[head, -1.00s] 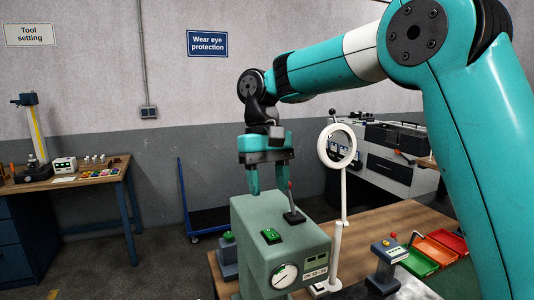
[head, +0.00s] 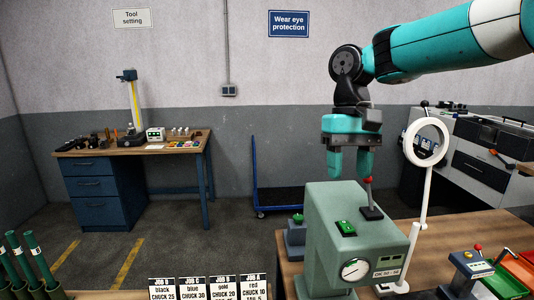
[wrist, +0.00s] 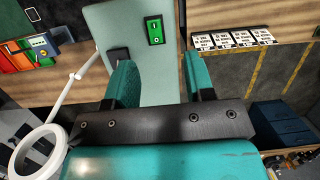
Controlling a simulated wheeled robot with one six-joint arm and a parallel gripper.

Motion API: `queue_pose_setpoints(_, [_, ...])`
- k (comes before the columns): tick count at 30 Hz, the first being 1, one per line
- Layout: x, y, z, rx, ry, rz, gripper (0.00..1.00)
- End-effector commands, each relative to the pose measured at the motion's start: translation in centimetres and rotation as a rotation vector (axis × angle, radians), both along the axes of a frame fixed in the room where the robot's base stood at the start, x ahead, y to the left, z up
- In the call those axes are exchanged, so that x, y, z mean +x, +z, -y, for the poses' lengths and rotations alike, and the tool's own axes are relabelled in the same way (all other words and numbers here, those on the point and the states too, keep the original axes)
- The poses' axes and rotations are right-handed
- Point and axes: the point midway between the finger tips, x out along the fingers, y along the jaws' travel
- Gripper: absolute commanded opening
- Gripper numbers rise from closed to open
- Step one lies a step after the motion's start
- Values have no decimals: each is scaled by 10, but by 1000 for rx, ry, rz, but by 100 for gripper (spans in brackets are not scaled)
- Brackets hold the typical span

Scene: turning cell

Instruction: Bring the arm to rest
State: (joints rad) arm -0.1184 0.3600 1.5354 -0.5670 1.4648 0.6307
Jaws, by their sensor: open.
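My gripper (head: 349,163) is teal with two fingers pointing down. It is above and behind the grey-green machine box (head: 345,215), which has a green switch (head: 346,228), a red-tipped lever (head: 369,192) and a round dial (head: 354,269). In the wrist view the fingers (wrist: 157,82) stand apart with nothing between them, and the box (wrist: 128,25) with its green switch (wrist: 155,30) shows beyond them. My arm is raised and bent, reaching in from the upper right.
A white ring on a stand (head: 425,185) is close to the right of my gripper. Job cards (head: 207,288) and green tubes (head: 30,262) are at the lower left. A tool-setting bench (head: 130,150) stands at the far left. Floor between bench and blue trolley (head: 280,200) is clear.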

Motion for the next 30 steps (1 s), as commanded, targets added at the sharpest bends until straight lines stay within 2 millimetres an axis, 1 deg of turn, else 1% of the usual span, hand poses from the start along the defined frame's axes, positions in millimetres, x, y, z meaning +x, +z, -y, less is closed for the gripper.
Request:
queue_pose_setpoints(1, [-14, -19, -6, 27, 30, 12, 49])
queue_pose_setpoints(2, [-23, -28, -10, 48, 53, 23, 49])
queue_pose_setpoints(5, [-62, -63, -23, 131, 145, 72, 49])
queue_pose_setpoints(6, [-79, -79, -29, 164, 186, 95, 49])
queue_pose_setpoints(8, [-105, -101, -35, 213, 245, 133, 49])
queue_pose_setpoints(9, [-122, -117, -38, 242, 282, 159, 49])
queue_pose_setpoints(11, [-147, -140, -42, 281, 336, 197, 49])
queue_pose_setpoints(12, [-163, -155, -44, 304, 370, 222, 49])
queue_pose_setpoints(15, [-195, -186, -46, 349, 440, 277, 49])
queue_pose_setpoints(16, [-203, -194, -47, 359, 455, 291, 49])
queue_pose_setpoints(18, [-217, -207, -47, 376, 488, 317, 49])
queue_pose_setpoints(21, [-229, -217, -47, 390, 513, 339, 49])
queue_pose_setpoints(30, [-231, -219, -47, 392, 520, 344, 49])
